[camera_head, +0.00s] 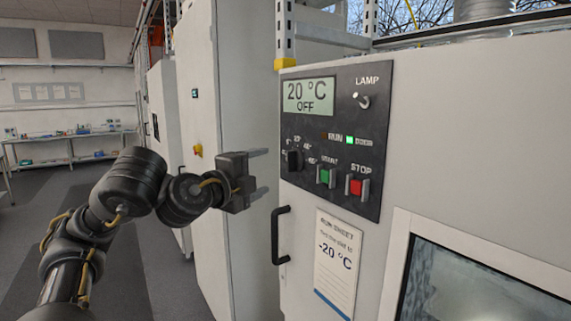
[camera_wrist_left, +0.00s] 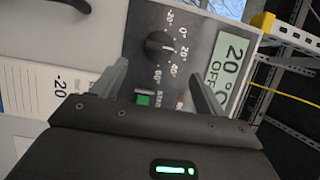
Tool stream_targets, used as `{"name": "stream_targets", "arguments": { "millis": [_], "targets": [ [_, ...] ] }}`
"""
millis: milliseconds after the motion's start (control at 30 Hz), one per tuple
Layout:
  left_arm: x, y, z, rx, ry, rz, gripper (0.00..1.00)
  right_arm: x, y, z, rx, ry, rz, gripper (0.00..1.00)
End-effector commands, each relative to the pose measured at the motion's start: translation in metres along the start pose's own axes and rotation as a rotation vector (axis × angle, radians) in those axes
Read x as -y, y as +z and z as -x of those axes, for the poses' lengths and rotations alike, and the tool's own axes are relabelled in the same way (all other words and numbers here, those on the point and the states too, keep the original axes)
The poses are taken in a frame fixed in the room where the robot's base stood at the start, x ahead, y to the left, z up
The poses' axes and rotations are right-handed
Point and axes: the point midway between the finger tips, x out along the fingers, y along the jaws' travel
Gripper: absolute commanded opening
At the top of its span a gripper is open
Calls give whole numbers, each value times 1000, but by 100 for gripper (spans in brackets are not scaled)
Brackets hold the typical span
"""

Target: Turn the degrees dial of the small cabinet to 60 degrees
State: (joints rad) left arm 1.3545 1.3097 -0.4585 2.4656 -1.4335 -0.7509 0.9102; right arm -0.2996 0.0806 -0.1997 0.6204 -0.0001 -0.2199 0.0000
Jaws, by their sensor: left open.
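The small cabinet (camera_head: 460,120) has a dark control panel with a black degrees dial (camera_head: 292,160) at its left side. In the left wrist view the dial (camera_wrist_left: 159,43) is ringed by marks from -20° to 60°, and its knob appears to point near 20°. The display (camera_head: 308,96) reads "20 °C OFF". My left gripper (camera_head: 266,172) is open and empty, a little to the left of the dial. In the left wrist view its two fingers (camera_wrist_left: 158,70) stand apart, with the dial beyond the gap between them. My right gripper is not in view.
A green START button (camera_head: 326,176), a red STOP button (camera_head: 357,187) and a LAMP switch (camera_head: 362,100) share the panel. Below are a black door handle (camera_head: 281,236) and a run sheet (camera_head: 337,262) reading "-20 °C". A tall cabinet (camera_head: 235,110) stands behind my left gripper.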

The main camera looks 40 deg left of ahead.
Motion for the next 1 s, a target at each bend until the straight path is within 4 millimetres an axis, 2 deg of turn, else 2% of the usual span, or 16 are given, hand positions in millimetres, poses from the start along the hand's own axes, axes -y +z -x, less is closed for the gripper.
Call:
{"name": "stream_targets", "arguments": {
  "millis": [133, 233, 500, 700, 1000],
  "targets": [
    [0, 0, -4, -1, 2, 2, 73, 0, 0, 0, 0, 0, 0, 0],
    [-1, -1, -14, -2, 4, 3, 73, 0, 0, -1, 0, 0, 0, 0],
    [-1, -1, -64, -2, 4, 6, 73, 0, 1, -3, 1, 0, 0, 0],
    [0, -1, -94, -2, 2, 5, 73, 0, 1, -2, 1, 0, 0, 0],
    [0, 0, -109, -1, 0, 0, 73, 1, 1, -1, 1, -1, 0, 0]
  ]
}}
